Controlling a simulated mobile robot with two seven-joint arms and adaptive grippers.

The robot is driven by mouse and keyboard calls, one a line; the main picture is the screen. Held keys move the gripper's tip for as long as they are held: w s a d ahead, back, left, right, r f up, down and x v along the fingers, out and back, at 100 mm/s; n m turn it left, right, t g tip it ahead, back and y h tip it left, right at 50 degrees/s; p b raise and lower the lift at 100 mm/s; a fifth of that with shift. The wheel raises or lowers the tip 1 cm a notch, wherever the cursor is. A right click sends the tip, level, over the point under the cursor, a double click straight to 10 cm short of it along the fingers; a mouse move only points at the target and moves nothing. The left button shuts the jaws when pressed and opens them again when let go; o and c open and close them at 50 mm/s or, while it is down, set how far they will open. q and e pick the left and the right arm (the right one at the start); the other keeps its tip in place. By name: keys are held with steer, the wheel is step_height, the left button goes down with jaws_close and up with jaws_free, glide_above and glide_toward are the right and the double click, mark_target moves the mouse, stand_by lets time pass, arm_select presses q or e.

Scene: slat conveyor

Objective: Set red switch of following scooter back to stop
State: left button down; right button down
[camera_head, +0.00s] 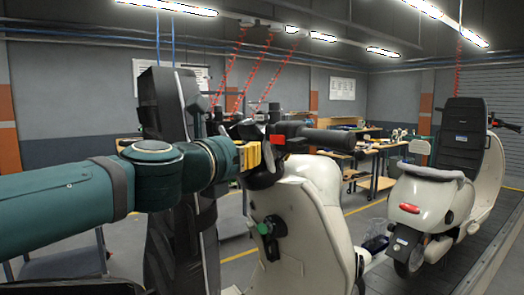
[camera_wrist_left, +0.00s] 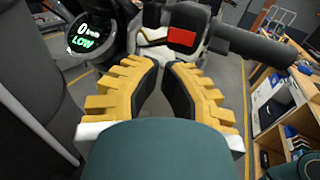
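The red switch (camera_head: 277,139) sits on the right handlebar housing of the near cream scooter (camera_head: 318,225), beside the black grip (camera_head: 325,138). In the left wrist view the red switch (camera_wrist_left: 183,42) is just beyond and slightly right of the fingertips. My left gripper (camera_head: 265,160), with yellow fingers and black pads, is at the handlebar, close to the switch. In the left wrist view its fingertips (camera_wrist_left: 161,66) come together, with a narrow wedge between the pads and nothing held. Contact with the switch cannot be told. My right gripper is not in view.
A round display (camera_wrist_left: 88,34) reading "0" and "LOW" is at the wrist view's upper left. A tall black panel (camera_head: 165,110) stands behind my left arm. Another cream scooter (camera_head: 425,200) is on the conveyor (camera_head: 490,255) at right. Workbenches (camera_head: 380,150) stand behind.

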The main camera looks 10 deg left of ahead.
mark_target(277, 139)
arm_select(q)
steer(key=x, duration=0.6)
steer(key=shift+w, duration=0.15)
steer(key=shift+w+m+g+h+b, duration=0.3)
steer(key=shift+w+m+g+h, duration=0.25)
steer(key=shift+h, duration=0.45)
steer(key=shift+s, duration=0.15)
